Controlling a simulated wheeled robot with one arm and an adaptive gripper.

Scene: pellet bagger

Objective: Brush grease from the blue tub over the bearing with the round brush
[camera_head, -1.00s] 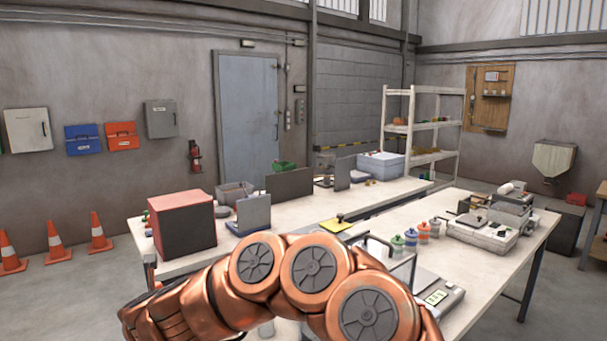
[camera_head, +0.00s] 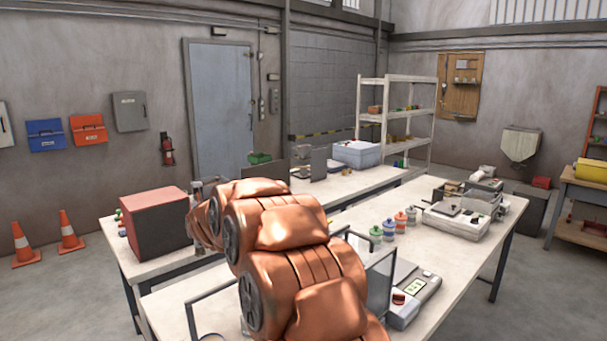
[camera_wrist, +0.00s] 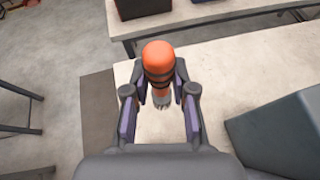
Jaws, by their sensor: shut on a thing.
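In the wrist view my gripper (camera_wrist: 160,76) is shut on the round brush (camera_wrist: 158,58), which has an orange handle with dark bands. Its lower end, with what look like bristles, shows between the fingers, above the pale bench. In the head view the blue tub (camera_head: 388,229) stands in a short row of small tubs on the right-hand bench, between a green tub (camera_head: 376,233) and an orange tub (camera_head: 400,221). My arm reaches away to the left of that row. I cannot pick out the bearing with certainty.
A dark red-topped box (camera_head: 158,226) stands on the left bench. A scale-like device (camera_head: 412,290) with a display and an upright panel (camera_head: 380,279) stand in front of the tubs. A grey machine (camera_head: 462,219) sits beyond them. Bare bench lies between the tubs and this machine.

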